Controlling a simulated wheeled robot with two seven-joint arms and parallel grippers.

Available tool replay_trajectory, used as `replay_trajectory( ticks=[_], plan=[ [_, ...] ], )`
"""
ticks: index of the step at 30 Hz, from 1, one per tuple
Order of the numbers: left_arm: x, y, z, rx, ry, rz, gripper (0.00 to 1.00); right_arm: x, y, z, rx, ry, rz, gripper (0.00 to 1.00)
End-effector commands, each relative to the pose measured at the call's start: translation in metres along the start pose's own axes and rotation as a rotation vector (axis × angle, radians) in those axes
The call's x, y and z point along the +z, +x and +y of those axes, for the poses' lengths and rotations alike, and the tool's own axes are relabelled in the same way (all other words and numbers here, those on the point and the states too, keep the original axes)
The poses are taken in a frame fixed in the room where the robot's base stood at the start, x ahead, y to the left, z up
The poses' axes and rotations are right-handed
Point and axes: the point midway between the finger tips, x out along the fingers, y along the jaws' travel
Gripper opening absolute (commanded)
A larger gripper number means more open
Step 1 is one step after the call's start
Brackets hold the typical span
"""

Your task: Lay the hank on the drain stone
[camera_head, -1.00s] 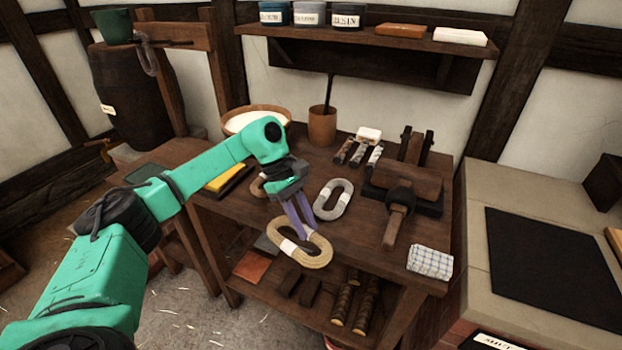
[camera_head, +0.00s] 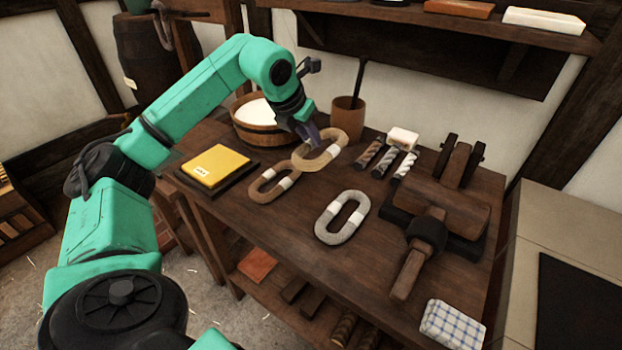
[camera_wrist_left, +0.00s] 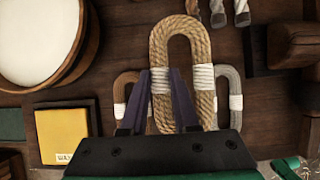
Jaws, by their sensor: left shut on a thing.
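My left gripper (camera_head: 309,136) is shut on a tan rope hank (camera_head: 339,150) with a white band. The hank is over the back of the wooden table, between the round basin and a wooden cup. It partly overlaps a browner hank (camera_head: 257,190) in the head view; I cannot tell whether it touches the table. In the left wrist view the fingers (camera_wrist_left: 163,73) close on the banded part of the tan hank (camera_wrist_left: 180,23). A grey hank (camera_head: 327,232) lies apart on the table. I cannot identify a drain stone for sure. My right gripper is not in view.
The basin (camera_head: 250,133) and a yellow block (camera_head: 217,164) on a dark board stand at left. The cup (camera_head: 347,118) holds an upright stick. Banded rods (camera_head: 384,164), a wooden tool (camera_head: 452,203) and a checked cloth (camera_head: 452,323) are at right. A shelf (camera_head: 450,25) overhangs the back.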

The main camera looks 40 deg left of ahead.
Motion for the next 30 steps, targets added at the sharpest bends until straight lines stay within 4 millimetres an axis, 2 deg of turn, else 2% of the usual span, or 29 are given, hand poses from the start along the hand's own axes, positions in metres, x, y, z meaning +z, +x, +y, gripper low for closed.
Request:
replay_trajectory(
  ticks=[1,3,13,15,23,24,26,30],
  plan=[
    [-0.011,0.016,0.001,0.003,0.0,0.007,0.0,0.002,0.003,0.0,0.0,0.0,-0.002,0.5],
    [-0.021,0.034,0.001,0.001,0.0,0.007,0.0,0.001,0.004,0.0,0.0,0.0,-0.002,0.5],
    [-0.05,0.084,0.0,-0.001,0.0,0.003,0.0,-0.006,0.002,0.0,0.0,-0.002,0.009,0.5],
    [-0.053,0.091,0.0,-0.002,0.001,0.001,0.0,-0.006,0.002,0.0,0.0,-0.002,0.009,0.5],
    [-0.054,0.093,0.0,-0.003,0.001,0.0,0.0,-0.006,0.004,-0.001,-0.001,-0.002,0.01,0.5],
    [-0.054,0.093,0.0,-0.002,0.001,0.001,0.36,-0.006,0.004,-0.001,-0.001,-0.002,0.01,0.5],
    [-0.054,0.093,0.0,-0.003,0.001,0.001,0.59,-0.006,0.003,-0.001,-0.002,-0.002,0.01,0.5],
    [-0.054,0.093,0.0,-0.003,0.001,0.001,0.59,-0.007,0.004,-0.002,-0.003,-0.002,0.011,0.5]
  ],
)
